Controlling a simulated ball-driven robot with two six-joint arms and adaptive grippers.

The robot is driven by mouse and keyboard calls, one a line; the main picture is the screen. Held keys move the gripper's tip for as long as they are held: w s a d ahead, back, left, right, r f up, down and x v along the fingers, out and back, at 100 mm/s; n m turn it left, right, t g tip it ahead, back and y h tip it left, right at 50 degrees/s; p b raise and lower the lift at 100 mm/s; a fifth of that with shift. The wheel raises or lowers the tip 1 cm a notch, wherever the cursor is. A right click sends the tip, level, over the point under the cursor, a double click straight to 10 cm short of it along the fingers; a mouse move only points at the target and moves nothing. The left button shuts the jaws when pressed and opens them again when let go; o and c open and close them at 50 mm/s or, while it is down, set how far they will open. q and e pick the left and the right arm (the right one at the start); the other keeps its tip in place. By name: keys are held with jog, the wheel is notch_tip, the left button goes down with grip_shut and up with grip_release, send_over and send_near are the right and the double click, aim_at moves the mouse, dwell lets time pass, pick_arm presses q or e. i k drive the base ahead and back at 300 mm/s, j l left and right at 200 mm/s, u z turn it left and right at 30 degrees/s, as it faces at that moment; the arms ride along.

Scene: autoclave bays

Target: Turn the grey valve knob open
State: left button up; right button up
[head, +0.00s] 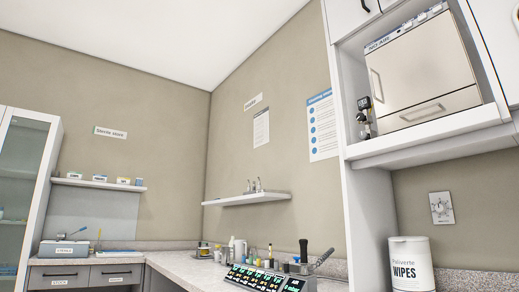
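A light wall plate (441,207) with a small grey fitting on its face is on the wall at the right, below the autoclave bay. The fitting may be the grey valve knob; it is too small to read how far it is turned. A small dark gauge and valve assembly (364,117) stands at the left side of the autoclave (425,70) in the raised bay. I cannot tell for certain which fitting is the task's knob. Neither of my grippers shows in the head view.
A white wipes tub (411,265) stands below the wall plate. A control panel with lit buttons (268,279) and several bottles occupy the corner counter. The bay's shelf (430,132) juts out above the plate. A small wall shelf (247,199) is at the middle.

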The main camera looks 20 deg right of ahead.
aim_at(362, 135)
jog(key=i+j+u, duration=0.25)
jog(key=i, duration=0.45)
jog(key=i+u, duration=0.25)
jog(key=i, duration=0.45)
jog(key=i+z, duration=0.4)
jog(key=i+j+z, duration=0.2)
jog(key=i+z, duration=0.2)
